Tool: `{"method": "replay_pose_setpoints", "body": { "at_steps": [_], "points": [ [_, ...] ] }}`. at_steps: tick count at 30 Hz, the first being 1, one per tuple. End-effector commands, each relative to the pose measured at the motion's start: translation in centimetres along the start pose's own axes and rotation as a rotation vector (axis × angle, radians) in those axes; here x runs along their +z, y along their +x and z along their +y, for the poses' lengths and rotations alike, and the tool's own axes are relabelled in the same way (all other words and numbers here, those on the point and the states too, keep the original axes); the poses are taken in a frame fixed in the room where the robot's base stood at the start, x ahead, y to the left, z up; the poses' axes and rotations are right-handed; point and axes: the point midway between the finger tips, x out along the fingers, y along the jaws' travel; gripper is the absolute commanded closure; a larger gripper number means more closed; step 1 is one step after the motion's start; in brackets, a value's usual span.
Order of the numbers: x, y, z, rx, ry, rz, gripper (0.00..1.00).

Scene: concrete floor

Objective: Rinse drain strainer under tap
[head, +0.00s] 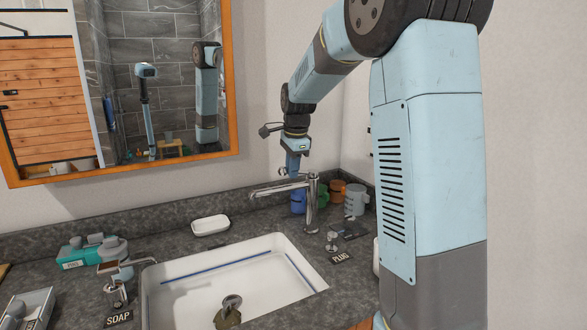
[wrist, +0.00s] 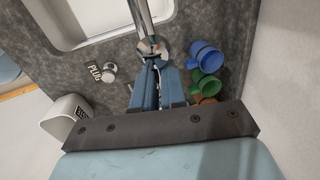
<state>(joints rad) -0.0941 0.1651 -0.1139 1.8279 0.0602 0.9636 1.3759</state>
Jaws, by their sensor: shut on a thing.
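The chrome tap (head: 311,205) stands behind the right side of the white basin (head: 175,272), its spout reaching left over it. My gripper (head: 293,174) points down at the top of the tap. In the wrist view the blue fingers (wrist: 154,66) are closed together at the tap's top end (wrist: 150,47); the exact part gripped is hidden. I see no water running. A dark olive-brown round piece with a metal loop, which looks like the drain strainer (head: 228,316), lies low in the basin, partly cut off by the picture's lower edge.
A plug (head: 331,241) with its label stands right of the basin. Blue (wrist: 206,54), green (wrist: 206,84) and orange cups stand beside the tap. A soap dish (head: 210,225) lies behind the basin; a soap dispenser (head: 117,287) is at left.

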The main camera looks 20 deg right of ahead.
Motion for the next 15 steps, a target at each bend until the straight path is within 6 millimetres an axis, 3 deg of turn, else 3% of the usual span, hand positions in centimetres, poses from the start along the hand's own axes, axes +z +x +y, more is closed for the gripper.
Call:
{"method": "replay_pose_setpoints", "body": {
  "at_steps": [15],
  "points": [
    [-0.48,-0.7,-0.29,0.0,0.021,-0.077,1.0]
  ]
}}
